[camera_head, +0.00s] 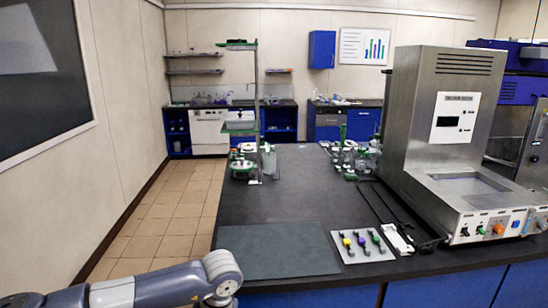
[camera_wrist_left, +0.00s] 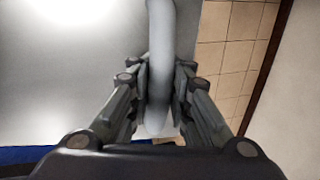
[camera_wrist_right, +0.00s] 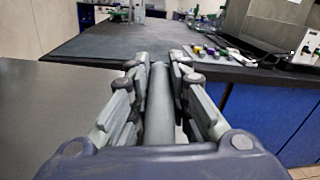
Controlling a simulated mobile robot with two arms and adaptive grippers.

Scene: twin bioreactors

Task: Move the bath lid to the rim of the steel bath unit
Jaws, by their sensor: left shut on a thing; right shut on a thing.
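The steel bath unit (camera_head: 445,150) stands at the right of the dark bench in the head view, with a recessed basin and its rim (camera_head: 470,185) low at its front. My left gripper (camera_wrist_left: 159,75) is shut on a pale grey bar handle (camera_wrist_left: 158,35) in the left wrist view. A smooth grey panel (camera_wrist_left: 90,85), apparently the bath lid, lies beside this handle. My right gripper (camera_wrist_right: 160,68) is shut on another grey bar (camera_wrist_right: 159,110). A flat grey panel (camera_wrist_right: 40,115) is left of it, apparently the same lid. The head view shows neither gripper nor the lid.
The bench (camera_head: 285,195) carries a dark mat (camera_head: 277,250), a white tray (camera_head: 360,243) with coloured parts, black cables and glassware. A green-topped stand (camera_head: 257,110) rises at its left edge. Tiled floor (camera_head: 165,215) is clear to the left.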

